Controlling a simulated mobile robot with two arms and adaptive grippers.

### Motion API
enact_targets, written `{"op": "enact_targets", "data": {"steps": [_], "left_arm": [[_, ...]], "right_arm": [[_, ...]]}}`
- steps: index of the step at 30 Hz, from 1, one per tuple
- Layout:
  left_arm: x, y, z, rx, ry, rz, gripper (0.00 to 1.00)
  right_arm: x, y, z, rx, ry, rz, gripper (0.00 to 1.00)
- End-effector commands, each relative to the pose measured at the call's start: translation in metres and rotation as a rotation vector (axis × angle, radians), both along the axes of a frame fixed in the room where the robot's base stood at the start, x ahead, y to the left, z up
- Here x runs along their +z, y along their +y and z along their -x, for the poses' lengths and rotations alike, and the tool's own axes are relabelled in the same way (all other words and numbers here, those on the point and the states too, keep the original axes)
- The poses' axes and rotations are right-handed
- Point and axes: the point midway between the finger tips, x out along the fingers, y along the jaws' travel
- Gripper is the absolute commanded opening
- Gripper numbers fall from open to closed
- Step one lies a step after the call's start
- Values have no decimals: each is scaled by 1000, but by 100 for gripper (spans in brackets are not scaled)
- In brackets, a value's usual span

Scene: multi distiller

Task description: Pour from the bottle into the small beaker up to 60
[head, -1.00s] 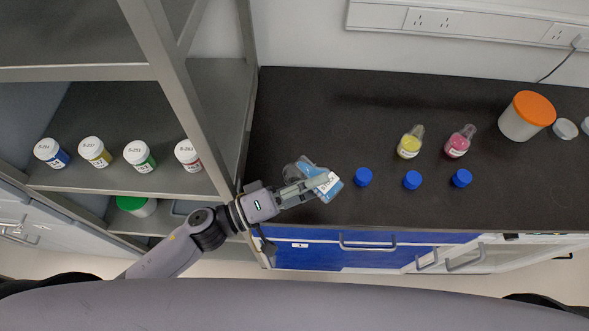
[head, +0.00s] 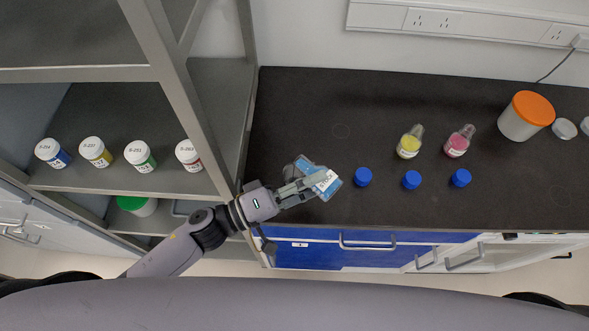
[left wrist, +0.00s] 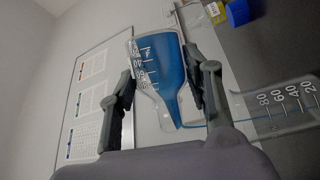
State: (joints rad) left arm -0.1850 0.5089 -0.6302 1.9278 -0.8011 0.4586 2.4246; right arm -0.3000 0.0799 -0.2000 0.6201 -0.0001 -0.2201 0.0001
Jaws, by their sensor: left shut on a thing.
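My left gripper (head: 314,188) is shut on a clear bottle of blue liquid (head: 309,168), held near the left end of the dark bench. In the left wrist view the bottle (left wrist: 160,65) lies between the two fingers (left wrist: 165,80). It is tipped with its neck downward, and blue liquid fills into the neck. The small clear beaker (left wrist: 268,106), with marks 20 to 80, is beside the bottle's mouth. My right gripper is not in view.
Blue caps (head: 363,177) stand right of the bottle. Yellow (head: 409,146) and pink (head: 456,146) bottles stand behind them. A white tub with an orange lid (head: 527,114) is farther right. A grey shelf (head: 180,95) with jars borders the left.

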Motion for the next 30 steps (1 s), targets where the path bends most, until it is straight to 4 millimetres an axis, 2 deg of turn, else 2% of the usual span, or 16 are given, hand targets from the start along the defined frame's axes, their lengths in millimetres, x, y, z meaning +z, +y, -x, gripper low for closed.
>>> {"op": "enact_targets", "data": {"steps": [30], "left_arm": [[-3,0,0,-1,46,57,11]], "right_arm": [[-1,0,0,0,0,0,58]]}}
